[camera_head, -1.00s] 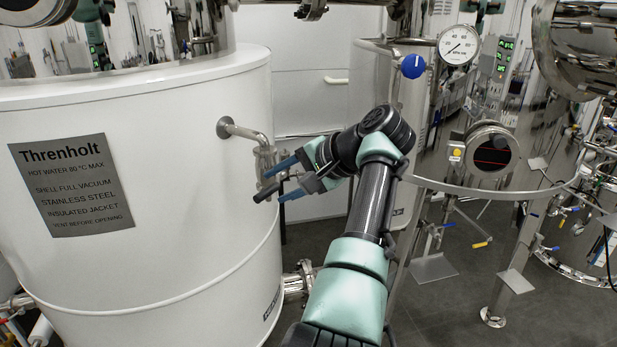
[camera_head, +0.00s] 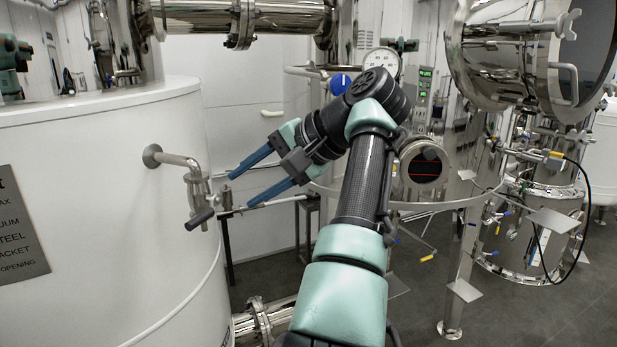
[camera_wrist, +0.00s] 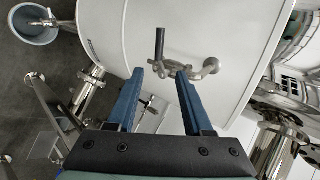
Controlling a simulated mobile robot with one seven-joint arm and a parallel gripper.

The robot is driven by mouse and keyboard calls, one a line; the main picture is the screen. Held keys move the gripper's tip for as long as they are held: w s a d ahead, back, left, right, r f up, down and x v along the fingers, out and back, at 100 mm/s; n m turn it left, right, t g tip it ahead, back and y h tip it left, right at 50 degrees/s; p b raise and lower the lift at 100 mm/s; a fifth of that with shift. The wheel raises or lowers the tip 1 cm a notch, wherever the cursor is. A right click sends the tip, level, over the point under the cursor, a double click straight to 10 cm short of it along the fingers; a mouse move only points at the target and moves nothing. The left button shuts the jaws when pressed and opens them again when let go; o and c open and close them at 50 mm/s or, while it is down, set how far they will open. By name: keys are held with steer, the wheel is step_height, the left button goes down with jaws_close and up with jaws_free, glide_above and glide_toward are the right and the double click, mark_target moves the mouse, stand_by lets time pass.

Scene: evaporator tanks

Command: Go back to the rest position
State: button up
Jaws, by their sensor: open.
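My gripper (camera_head: 240,190) is open and empty, with its two blue fingers apart. In the head view it points left, toward a small steel valve (camera_head: 196,188) with a black handle (camera_head: 199,218) on the side of the white tank (camera_head: 110,150). A gap shows between the fingertips and the valve. In the wrist view the fingers (camera_wrist: 156,72) point up toward the same valve (camera_wrist: 185,67), whose black handle (camera_wrist: 159,44) lies beyond the fingertips. My arm is bent at the elbow in front of the steel vessel.
A steel vessel ring (camera_head: 450,203) with a round sight port (camera_head: 423,170) stands right of my arm. A pressure gauge (camera_head: 382,64) and a blue knob (camera_head: 340,84) are behind it. A steel pipe (camera_head: 262,312) leaves the tank low down.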

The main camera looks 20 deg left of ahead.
steer(key=w+d+f+m+t+h+b, duration=0.15)
steer(key=w+d+t+b, duration=0.25)
steer(key=w+d+t, duration=0.5)
steer(key=d+r+t+h+b, duration=0.2)
steer(key=d+t, duration=0.4)
steer(key=d, duration=0.2)
steer(key=s+d+r+t+h+b, duration=0.1)
steer(key=s+d+r+t+h, duration=0.1)
steer(key=s, duration=0.6)
steer(key=s+d+r+n+t+h+b, duration=0.1)
steer(key=s+d+r+t+h+b, duration=0.1)
steer(key=s+d+r+t, duration=0.3)
steer(key=s+d+r+t+h+b, duration=0.1)
steer(key=s+d+r+t+h, duration=0.2)
steer(key=s, duration=0.9)
steer(key=d+t, duration=0.2)
steer(key=shift+s+r+t+b, duration=0.3)
steer(key=shift+s+t, duration=0.1)
steer(key=shift+d, duration=0.1)
